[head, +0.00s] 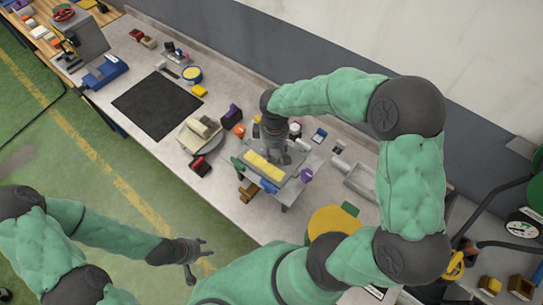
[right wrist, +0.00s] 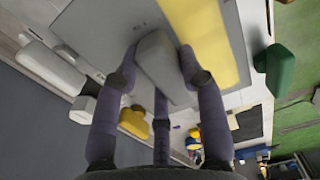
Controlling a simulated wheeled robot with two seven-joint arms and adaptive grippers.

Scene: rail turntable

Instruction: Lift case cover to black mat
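The black mat (head: 157,104) lies flat and bare on the left part of the bench. A light grey cover (head: 288,172) with a yellow strip (head: 263,166) sits on a grey stand at the bench's middle; I take it for the case cover. In the right wrist view, its grey plate (right wrist: 90,28) carries a raised grey block (right wrist: 160,62). My right gripper (head: 277,155) is down at the cover, its fingers on both sides of the block; firm contact cannot be made out. My left gripper (head: 197,248) is open and empty, in front of the bench.
A pale device on a round plate (head: 200,132) and a red-black item (head: 200,166) lie between mat and stand. A purple-black block (head: 232,113), an orange piece (head: 239,130) and a yellow block (head: 200,91) lie nearby. A grey tray (head: 360,181) is to the right.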

